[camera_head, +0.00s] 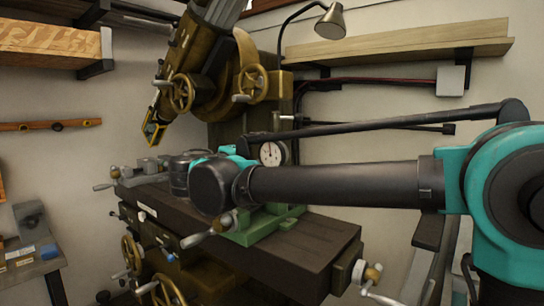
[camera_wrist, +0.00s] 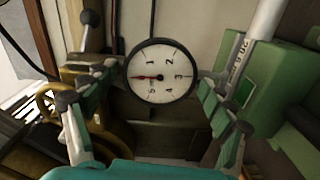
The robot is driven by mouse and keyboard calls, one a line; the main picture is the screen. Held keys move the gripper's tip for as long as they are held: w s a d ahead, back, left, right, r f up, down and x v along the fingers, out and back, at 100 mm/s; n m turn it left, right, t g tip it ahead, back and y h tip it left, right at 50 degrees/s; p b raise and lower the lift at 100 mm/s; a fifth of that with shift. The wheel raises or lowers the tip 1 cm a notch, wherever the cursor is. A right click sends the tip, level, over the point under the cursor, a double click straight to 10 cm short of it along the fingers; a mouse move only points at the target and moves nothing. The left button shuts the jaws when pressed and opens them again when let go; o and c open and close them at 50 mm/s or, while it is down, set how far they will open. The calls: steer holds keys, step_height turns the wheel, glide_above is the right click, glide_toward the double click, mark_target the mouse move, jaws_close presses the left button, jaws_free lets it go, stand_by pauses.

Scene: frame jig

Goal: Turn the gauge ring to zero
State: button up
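The gauge (camera_wrist: 160,77) has a white round dial with a black ring and faces me in the wrist view. Its thin red needle points left, between the numerals 1 and 5; I cannot read the mark under its tip. The gauge also shows in the head view (camera_head: 271,153), small and beside my arm. My gripper (camera_wrist: 161,82) is open, one finger on each side of the gauge. Gaps show between the fingers and the ring in the picture; their depth relative to it is unclear. In the head view my arm hides most of the gripper.
A green block with a pale cylinder (camera_wrist: 262,22) stands to the right of the gauge in the wrist view. A brass handwheel (camera_wrist: 62,104) is at the left. In the head view, the dark machine table (camera_head: 290,243) lies below my arm, with a lamp (camera_head: 331,20) above.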

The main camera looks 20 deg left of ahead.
stand_by(0.3)
steer(key=v, duration=0.7)
steer(key=shift+s, duration=0.15)
stand_by(0.4)
